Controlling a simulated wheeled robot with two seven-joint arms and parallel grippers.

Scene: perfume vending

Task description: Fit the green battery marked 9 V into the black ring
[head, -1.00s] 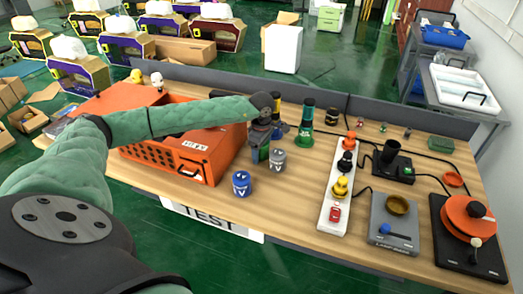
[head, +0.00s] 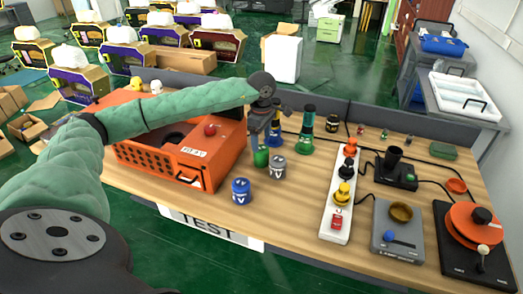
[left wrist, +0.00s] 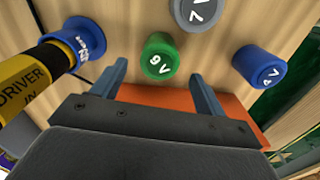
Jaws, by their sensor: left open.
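The green battery (head: 261,158) stands upright on the table beside a grey battery (head: 276,168). In the left wrist view the green battery (left wrist: 160,56) shows its top with a 9 and a V. My left gripper (head: 266,132) is above it, open and empty. In the left wrist view its two fingers (left wrist: 160,88) are apart, with the green battery beyond the gap between them. A black upright cylinder with an open top (head: 393,157), possibly the black ring, stands on a black base at the right. My right gripper is not in view.
A blue battery (head: 241,191) stands in front of the grey one. An orange box (head: 180,160) is left of them. A green-and-black driver (head: 306,135) stands behind. A white strip (head: 337,195) and a grey device (head: 390,245) lie to the right.

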